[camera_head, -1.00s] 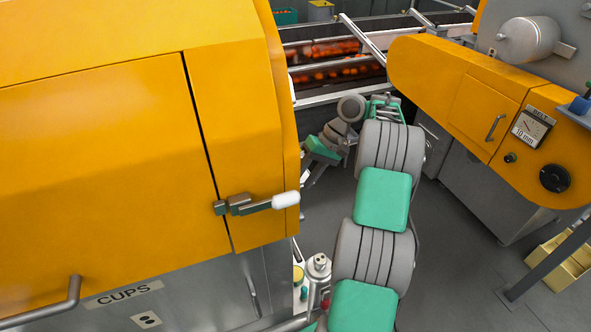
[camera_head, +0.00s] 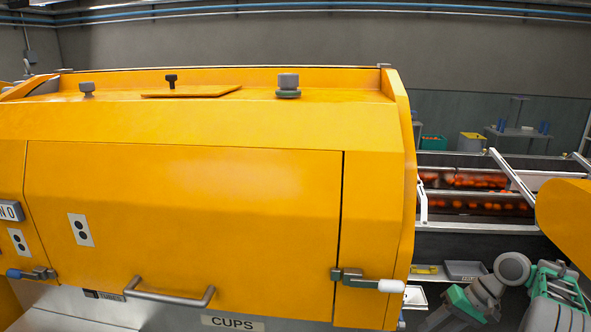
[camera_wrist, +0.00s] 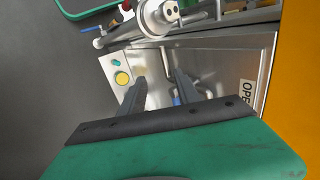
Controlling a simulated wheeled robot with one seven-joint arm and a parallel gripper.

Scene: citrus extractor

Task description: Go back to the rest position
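My gripper (camera_wrist: 160,82) shows in the wrist view. Its two dark fingers stand apart with nothing between them. Beyond the fingers is a steel panel with a yellow button (camera_wrist: 122,78) and a green button (camera_wrist: 116,63). Whether the fingers touch anything is hard to tell, but a gap seems to lie between them and the panel. In the head view my grey and green arm is folded at the lower right edge, and its fingers cannot be made out there.
The large yellow machine housing (camera_head: 190,215) fills the left and middle, with a bar handle (camera_head: 168,296) and a white-tipped latch (camera_head: 390,286) on its front. A conveyor with oranges (camera_head: 480,200) runs behind at the right. Another yellow housing (camera_head: 568,215) is at the right edge.

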